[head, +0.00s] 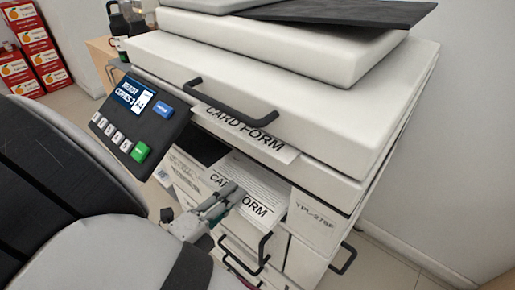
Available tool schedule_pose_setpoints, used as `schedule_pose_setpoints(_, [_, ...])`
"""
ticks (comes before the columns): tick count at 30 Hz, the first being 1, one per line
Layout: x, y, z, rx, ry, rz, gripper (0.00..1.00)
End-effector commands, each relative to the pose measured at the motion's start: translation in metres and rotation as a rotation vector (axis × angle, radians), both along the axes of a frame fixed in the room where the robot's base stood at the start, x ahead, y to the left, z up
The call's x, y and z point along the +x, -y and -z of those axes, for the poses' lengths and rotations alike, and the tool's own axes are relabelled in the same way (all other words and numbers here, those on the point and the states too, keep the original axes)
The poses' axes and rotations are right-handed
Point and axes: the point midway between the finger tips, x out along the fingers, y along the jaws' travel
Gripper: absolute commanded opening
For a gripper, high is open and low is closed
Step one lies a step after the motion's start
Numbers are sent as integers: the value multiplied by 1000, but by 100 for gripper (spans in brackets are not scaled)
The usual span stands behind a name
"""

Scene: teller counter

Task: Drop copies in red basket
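A white copier (330,110) fills the middle of the head view. One sheet marked CARD FORM (245,130) sticks out from under its upper lid, below a dark handle. A lower sheet, also marked CARD FORM (252,205), lies in the output slot beneath. My gripper (232,194) is at this lower sheet and overlaps it in the picture. Its fingers look close together, but I cannot tell whether they pinch the paper. No red basket can be made out; a small reddish-pink edge (236,280) shows at the bottom, mostly hidden.
The control panel (140,115) reads READY, COPIES 1, and has a green button. Dark handles stick out from the copier's lid and lower drawers. Red boxes with orange pictures (35,45) are stacked at the far left. Tiled floor shows at the lower right, by the wall.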

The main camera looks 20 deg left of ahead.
Motion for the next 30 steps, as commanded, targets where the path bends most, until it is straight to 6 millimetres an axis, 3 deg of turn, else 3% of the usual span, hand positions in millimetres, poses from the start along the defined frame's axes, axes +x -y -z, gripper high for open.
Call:
schedule_pose_setpoints(5, [0, 0, 0, 0, 0, 0, 0])
schedule_pose_setpoints(14, [0, 0, -1, 0, 0, 0, 0])
schedule_pose_setpoints(23, [-1, 0, -26, 0, 0, 1, 0])
schedule_pose_setpoints(30, [0, 0, -25, 0, 0, 0, 0])
